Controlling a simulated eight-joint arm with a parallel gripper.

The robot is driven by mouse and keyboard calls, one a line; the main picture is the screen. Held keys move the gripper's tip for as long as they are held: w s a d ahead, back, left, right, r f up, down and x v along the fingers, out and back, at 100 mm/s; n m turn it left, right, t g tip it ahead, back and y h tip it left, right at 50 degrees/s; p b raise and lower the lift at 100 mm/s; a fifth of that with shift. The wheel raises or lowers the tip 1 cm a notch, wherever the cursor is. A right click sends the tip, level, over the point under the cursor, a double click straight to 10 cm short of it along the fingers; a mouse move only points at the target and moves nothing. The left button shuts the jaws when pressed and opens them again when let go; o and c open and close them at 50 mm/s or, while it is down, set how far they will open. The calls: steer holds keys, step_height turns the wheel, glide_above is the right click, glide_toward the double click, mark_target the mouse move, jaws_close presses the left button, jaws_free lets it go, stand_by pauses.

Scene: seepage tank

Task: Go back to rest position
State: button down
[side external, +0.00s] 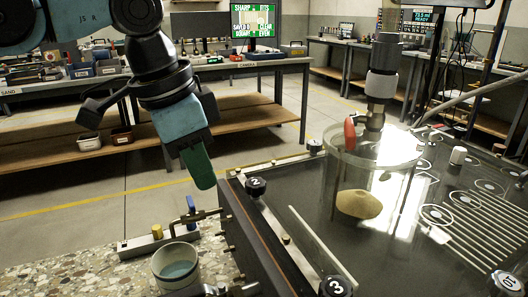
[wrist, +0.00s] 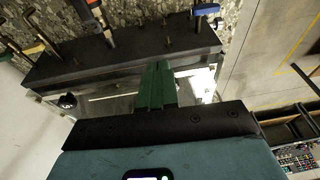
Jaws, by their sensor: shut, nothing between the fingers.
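My gripper (side external: 205,184) has green fingers and hangs in the air at the end of my blue and black arm, left of the dark-topped tank. Its fingers point down and slightly right, and they are closed together with nothing between them. In the wrist view the green fingers (wrist: 157,70) sit side by side in front of a dark rail. No held object shows. The tank's dark top (side external: 290,230) lies to the right of and below the gripper, apart from it.
A clear cylinder (side external: 408,185) over a sand pile (side external: 359,204) stands on the tank. A pale cup (side external: 176,268) stands on the speckled surface (side external: 80,275) below the gripper. A workbench (side external: 235,118) with a monitor (side external: 253,21) is behind. Open floor (side external: 70,185) lies left.

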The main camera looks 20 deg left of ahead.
steer(key=s+a+f+n+t, duration=0.2)
steer(key=a+f+n, duration=0.2)
steer(key=a+f, duration=0.3)
steer(key=s+a+f+n+t+y, duration=0.1)
steer(key=a+f, duration=0.6)
steer(key=a, duration=0.8)
steer(key=s+n+t, duration=0.1)
steer(key=s+n, duration=0.1)
steer(key=n, duration=0.1)
steer(key=shift+a+f+n+t+y, duration=0.2)
steer(key=shift+f+n+t+y, duration=0.1)
steer(key=shift+f+n+t, duration=0.1)
